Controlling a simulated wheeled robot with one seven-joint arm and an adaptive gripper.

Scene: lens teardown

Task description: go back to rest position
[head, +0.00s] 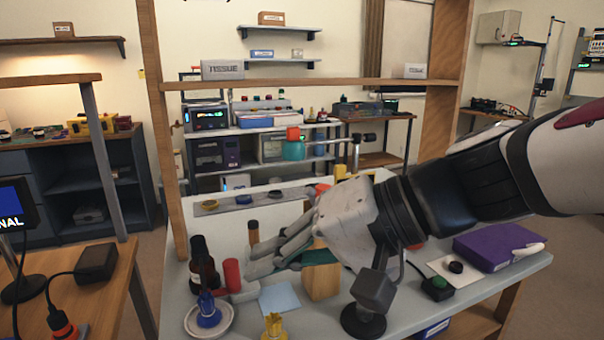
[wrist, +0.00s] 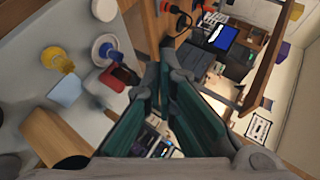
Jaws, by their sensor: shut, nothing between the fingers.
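My gripper (head: 264,262) reaches in from the right over the workbench (head: 375,186), its fingers pointing left and a little down. The fingers are together with nothing held between them. In the wrist view the two green-sided fingers (wrist: 163,72) meet near the tips. A wooden block (head: 322,284) stands just below the hand in the head view, partly covered by it; it also shows at lower left in the wrist view (wrist: 55,138). Whether the hand touches the block I cannot tell.
Near the fingertips are a dark bottle (head: 203,264), a red cylinder (head: 232,276) and a light blue pad (head: 280,298). A blue item (head: 208,313) sits on a white dish, and a yellow item (head: 274,328) is at the front edge. A purple case (head: 496,246) lies at right.

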